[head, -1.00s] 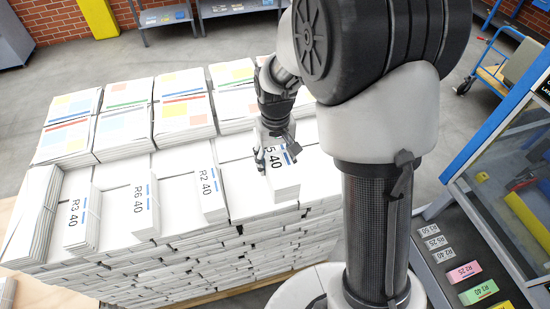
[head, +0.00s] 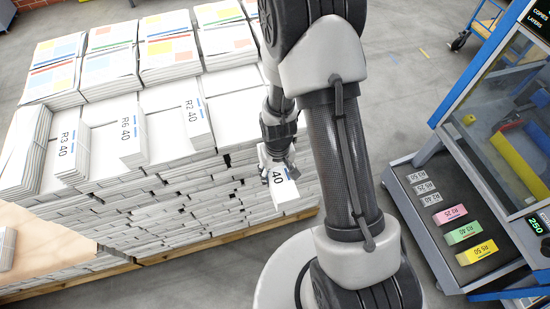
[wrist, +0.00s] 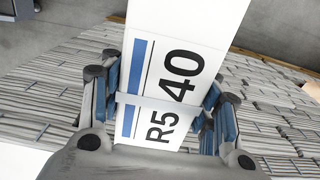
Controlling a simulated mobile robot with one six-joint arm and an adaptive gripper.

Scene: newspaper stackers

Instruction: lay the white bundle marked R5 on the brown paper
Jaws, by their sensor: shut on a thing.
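My gripper (head: 277,170) is shut on the white bundle marked R5 40 (head: 286,194), off the front right side of the big stack. In the wrist view the bundle (wrist: 185,30) stands between the two fingers (wrist: 158,98), with a blue stripe, black print and a pale strap across it. The fingers press its two sides. Its far end runs out of the top of that view. A flat brown surface, seemingly the brown paper (head: 45,237), shows at the lower left of the head view, in front of the stack.
White bundles marked R3 40 (head: 68,150), R6 40 (head: 130,140) and R2 40 (head: 195,120) lie on the stack (head: 215,185). Another bundle (head: 6,248) lies at the brown surface's left edge. A cart with coloured labelled blocks (head: 464,232) stands right; grey floor lies between.

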